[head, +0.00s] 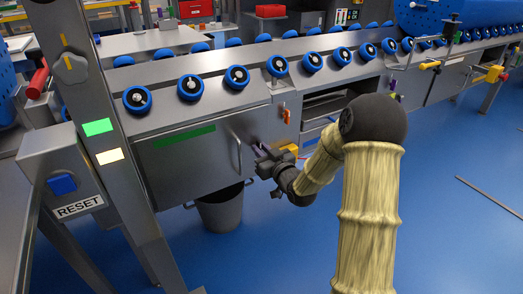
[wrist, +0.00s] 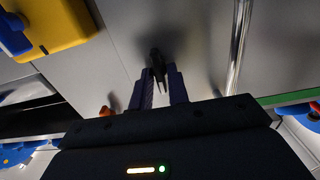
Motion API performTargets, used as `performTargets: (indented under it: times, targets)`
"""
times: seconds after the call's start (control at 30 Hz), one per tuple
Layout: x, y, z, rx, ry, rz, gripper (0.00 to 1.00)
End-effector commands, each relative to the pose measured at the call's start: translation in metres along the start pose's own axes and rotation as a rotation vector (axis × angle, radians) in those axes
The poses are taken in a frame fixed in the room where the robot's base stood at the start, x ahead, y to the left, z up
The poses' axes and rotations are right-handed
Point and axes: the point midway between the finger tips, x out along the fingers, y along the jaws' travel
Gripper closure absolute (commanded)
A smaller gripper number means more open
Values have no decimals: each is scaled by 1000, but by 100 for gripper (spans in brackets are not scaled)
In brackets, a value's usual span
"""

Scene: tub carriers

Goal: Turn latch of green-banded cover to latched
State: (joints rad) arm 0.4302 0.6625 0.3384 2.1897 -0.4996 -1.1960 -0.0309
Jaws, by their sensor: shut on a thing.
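The green-banded cover (head: 185,165) is a grey metal panel with a green strip across its upper part, left of my gripper in the head view. The strip shows at the right edge of the wrist view (wrist: 288,98). My gripper (head: 261,153) is at the cover's right edge, just right of its upright bar handle (head: 237,152). In the wrist view my gripper (wrist: 160,88) has its two fingers closed around a small dark latch (wrist: 157,64). The fingers hide part of the latch, and its exact turn is hard to tell.
The shiny bar handle (wrist: 237,50) stands close beside the fingers. A yellow block with a blue part (wrist: 62,28) is on the other side. An orange lever (head: 286,115) is above my gripper in the head view. A grey bin (head: 220,208) stands below the cover.

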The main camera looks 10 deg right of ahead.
Motion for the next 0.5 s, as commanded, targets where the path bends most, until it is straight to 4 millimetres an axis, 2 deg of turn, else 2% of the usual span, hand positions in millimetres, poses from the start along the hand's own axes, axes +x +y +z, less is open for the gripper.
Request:
performTargets:
  times: [0.27, 0.5]
  targets:
    - [0, 0, -1, 53, -1, -2, 100]
    - [0, 0, -2, 184, -3, -2, 100]
